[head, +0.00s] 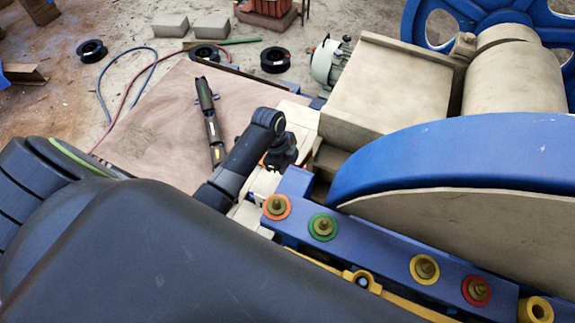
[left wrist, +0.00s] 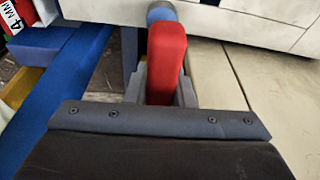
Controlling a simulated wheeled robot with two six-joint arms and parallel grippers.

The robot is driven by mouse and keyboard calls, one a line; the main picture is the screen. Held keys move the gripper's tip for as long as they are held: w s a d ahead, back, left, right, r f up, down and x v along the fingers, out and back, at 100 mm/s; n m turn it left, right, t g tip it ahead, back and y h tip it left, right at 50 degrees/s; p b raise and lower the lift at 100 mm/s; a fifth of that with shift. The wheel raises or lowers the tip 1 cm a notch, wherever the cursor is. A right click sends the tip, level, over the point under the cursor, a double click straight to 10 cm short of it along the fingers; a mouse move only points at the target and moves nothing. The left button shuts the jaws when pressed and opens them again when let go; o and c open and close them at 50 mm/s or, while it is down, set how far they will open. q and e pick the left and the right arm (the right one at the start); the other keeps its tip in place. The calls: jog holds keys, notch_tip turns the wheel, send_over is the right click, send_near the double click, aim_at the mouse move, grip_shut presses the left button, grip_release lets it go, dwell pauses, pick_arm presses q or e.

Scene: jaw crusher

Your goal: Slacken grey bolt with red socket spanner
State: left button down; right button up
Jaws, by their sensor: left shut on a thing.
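My left gripper (head: 281,156) is at the left end of the blue beam, mostly hidden behind my own wrist in the head view. In the left wrist view, my left gripper (left wrist: 160,90) is shut on the red socket spanner (left wrist: 166,62). The spanner's red handle stands up between the grey fingers, with a blue-grey round part beyond it. Its socket end is hidden. I cannot pick out the grey bolt for certain; the bolts on the beam look brass-coloured. My right gripper is not in view.
The blue beam (head: 385,252) carries several bolts with coloured rings, including a green ring (head: 322,227) and a yellow ring (head: 424,269). A blue wheel guard (head: 450,150) rises behind it. A dark tool (head: 208,110) lies on the wooden board (head: 165,125). Black reels (head: 275,60) lie behind.

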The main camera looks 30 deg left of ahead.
pick_arm(q)
jog(key=shift+n+t+p, duration=0.7)
jog(key=shift+n+p, duration=1.7)
jog(key=shift+n, duration=0.4)
jog(key=shift+s+n+y, duration=0.1)
jog(key=shift+n+y, duration=0.2)
jog(key=shift+n, duration=0.1)
jog(key=shift+p, duration=0.3)
